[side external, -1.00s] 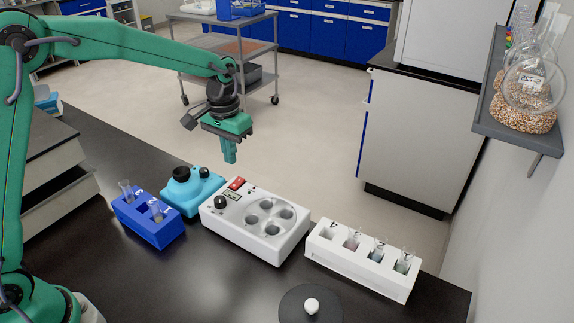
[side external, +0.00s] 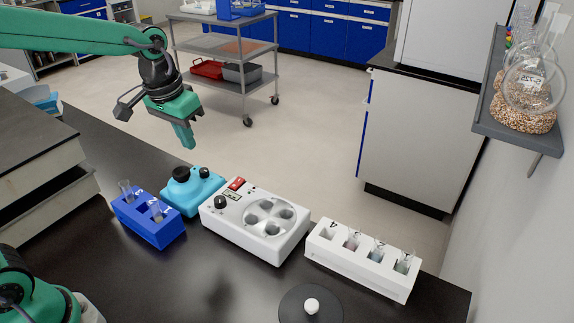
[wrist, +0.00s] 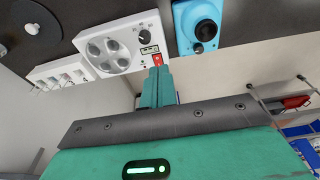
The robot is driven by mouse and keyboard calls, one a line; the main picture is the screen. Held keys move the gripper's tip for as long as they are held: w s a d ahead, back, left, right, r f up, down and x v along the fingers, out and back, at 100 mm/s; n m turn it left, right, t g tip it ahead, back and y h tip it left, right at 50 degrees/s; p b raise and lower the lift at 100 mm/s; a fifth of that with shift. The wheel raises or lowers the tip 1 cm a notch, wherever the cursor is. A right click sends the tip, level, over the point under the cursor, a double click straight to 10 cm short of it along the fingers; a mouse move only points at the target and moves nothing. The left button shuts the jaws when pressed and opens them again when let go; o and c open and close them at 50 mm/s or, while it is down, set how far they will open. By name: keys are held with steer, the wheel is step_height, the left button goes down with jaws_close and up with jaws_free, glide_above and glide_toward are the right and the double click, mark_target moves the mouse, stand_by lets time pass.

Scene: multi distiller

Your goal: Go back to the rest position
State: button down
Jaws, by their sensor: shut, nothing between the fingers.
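My gripper (side external: 185,136) is green, shut and empty. In the side view it hangs in the air above and behind the light blue device (side external: 196,188), with its fingers pointing down. In the wrist view the closed fingers (wrist: 156,88) show at the middle, below the white machine (wrist: 113,47) and its red switch. The fingers touch nothing that I can see.
A blue rack (side external: 150,222) with tubes stands left of the white machine (side external: 255,226). A white rack (side external: 362,262) with several tubes and a dark round plate (side external: 311,303) are on the right. A glassware shelf (side external: 500,120) hangs on the right wall. A metal cart (side external: 235,60) stands behind.

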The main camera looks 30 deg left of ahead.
steer(key=s+a+r+t, duration=0.1)
steer(key=s+a+t, duration=0.1)
steer(key=s, duration=1.4)
steer(key=shift+r+t, duration=0.25)
steer(key=shift+t, duration=0.45)
steer(key=shift+a, duration=0.1)
